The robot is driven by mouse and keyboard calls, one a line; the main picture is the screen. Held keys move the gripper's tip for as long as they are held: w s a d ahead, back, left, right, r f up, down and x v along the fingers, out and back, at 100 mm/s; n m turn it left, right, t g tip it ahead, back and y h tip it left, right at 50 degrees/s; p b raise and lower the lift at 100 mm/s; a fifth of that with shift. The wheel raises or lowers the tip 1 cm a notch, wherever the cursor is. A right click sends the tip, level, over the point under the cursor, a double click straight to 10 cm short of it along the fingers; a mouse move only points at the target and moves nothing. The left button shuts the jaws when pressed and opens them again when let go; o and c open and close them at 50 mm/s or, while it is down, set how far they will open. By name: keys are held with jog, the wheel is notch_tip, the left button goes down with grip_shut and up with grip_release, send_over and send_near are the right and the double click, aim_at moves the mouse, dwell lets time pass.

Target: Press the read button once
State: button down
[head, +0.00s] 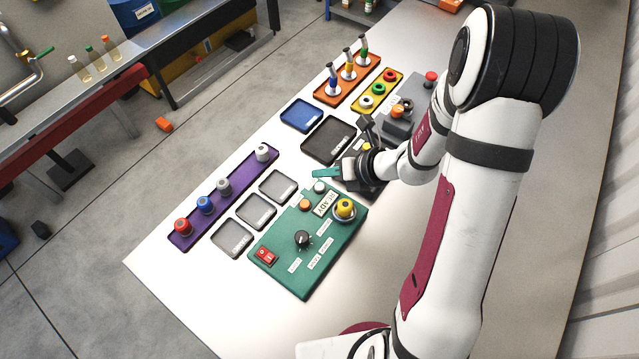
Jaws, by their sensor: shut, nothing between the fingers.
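A green control panel (285,268) lies on the white table with a black knob (302,238), a yellow button (345,208), a red switch (266,254), a white button (320,187) and an orange button (305,205). A plate reading "READY" is on it. The small labels are too small to read, so I cannot tell which control is the read button. A dark grey device (347,184) lies partly under my gripper (332,171). My gripper is shut and empty, just beyond the panel's far edge. Its fingertips are hard to make out, and contact cannot be told.
A purple tray (213,207) with several coloured-capped pieces lies left. An orange tray (328,96), a yellow tray (367,105) and a grey box with a red button (430,78) are behind. The front-left table is clear.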

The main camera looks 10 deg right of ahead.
jog(key=shift+f, duration=1.3)
dwell(1.0)
jog(key=shift+f, duration=0.4)
jog(key=shift+f, duration=0.4)
dwell(0.6)
jog(key=shift+r, duration=0.85)
notch_tip(320, 180, up, 5)
dwell(0.4)
